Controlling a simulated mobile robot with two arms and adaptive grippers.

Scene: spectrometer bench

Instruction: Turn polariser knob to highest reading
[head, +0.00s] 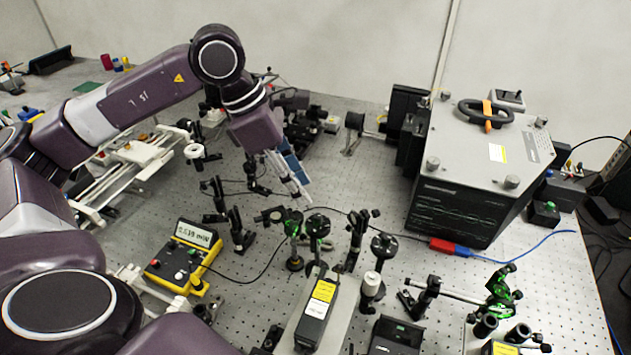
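My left gripper (300,193) hangs above the bench with its fingers pointing down and right. The fingers look close together, but I cannot tell whether they are fully shut. Nothing shows between them. Below the fingertips, and apart from them, is a round black mount (318,225) on a post. A second round black mount (384,246) stands to the right. I cannot tell which of these carries the polariser knob. A yellow power meter (180,262) at the left has a lit display (196,235), which seems to read about 0.539 mW. My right gripper is not in view.
A large grey instrument box (470,185) with a black handle stands at the right. A black and yellow-labelled module (315,308) lies at the front. Several posts and optics crowd the middle. A white rail stage (140,152) is at the left. Cables cross the perforated bench (345,185).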

